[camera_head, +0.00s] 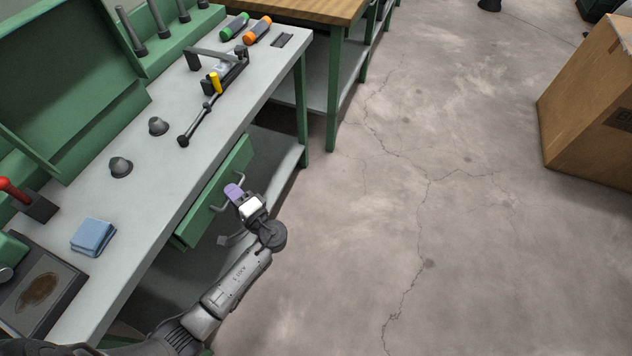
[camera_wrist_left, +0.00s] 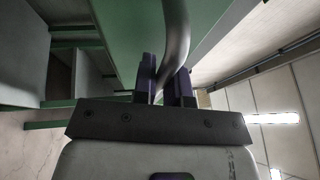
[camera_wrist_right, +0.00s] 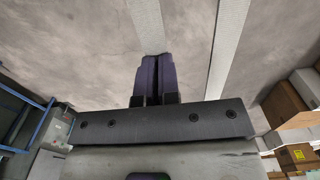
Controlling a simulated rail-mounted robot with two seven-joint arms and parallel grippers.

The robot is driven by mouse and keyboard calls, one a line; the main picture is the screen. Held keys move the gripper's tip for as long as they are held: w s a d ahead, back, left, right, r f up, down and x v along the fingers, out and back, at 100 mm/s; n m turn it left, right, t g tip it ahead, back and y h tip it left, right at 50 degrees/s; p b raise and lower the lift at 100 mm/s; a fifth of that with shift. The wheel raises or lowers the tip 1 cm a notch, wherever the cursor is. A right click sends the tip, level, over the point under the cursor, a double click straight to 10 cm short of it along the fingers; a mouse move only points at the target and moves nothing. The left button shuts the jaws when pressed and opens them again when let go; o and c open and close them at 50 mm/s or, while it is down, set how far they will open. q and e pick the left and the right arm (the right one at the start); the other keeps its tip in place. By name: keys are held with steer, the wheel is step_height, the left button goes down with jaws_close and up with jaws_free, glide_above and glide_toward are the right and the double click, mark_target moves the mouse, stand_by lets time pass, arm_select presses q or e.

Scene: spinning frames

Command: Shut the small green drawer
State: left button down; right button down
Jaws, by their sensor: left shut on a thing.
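The green drawer (camera_head: 212,196) is under the front edge of the grey workbench. Its front shows just outside the bench edge; I cannot tell exactly how far out it stands, and its inside is hidden. A bent grey metal handle (camera_head: 217,209) is on the front. My left gripper (camera_head: 234,191), with purple fingers, is at the handle. In the left wrist view the handle bar (camera_wrist_left: 177,35) passes between the fingers of my left gripper (camera_wrist_left: 168,80), which is shut on it. My right gripper (camera_wrist_right: 155,78) shows only in the right wrist view, fingers together and empty, above the floor.
The grey bench top (camera_head: 170,185) holds a blue folded cloth (camera_head: 93,236), two dark knobs, a clamp-like tool (camera_head: 213,88) and a red-handled tool (camera_head: 14,190). A cardboard box (camera_head: 590,105) stands at the right. The concrete floor (camera_head: 430,240) between is clear.

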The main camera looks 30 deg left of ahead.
steer(key=shift+a, duration=0.1)
arm_select(q)
steer(key=shift+s+a+f, duration=0.1)
steer(key=shift+s+a, duration=0.05)
steer(key=shift+a, duration=0.65)
arm_select(e)
steer(key=shift+r, duration=0.1)
arm_select(q)
steer(key=c, duration=1.4)
jaws_free()
steer(key=shift+a, duration=0.15)
steer(key=shift+o, duration=1.1)
steer(key=shift+d, duration=0.2)
arm_select(e)
steer(key=shift+r+p, duration=0.6)
steer(key=shift+p, duration=0.05)
arm_select(q)
steer(key=v, duration=1.1)
steer(key=shift+d, duration=0.4)
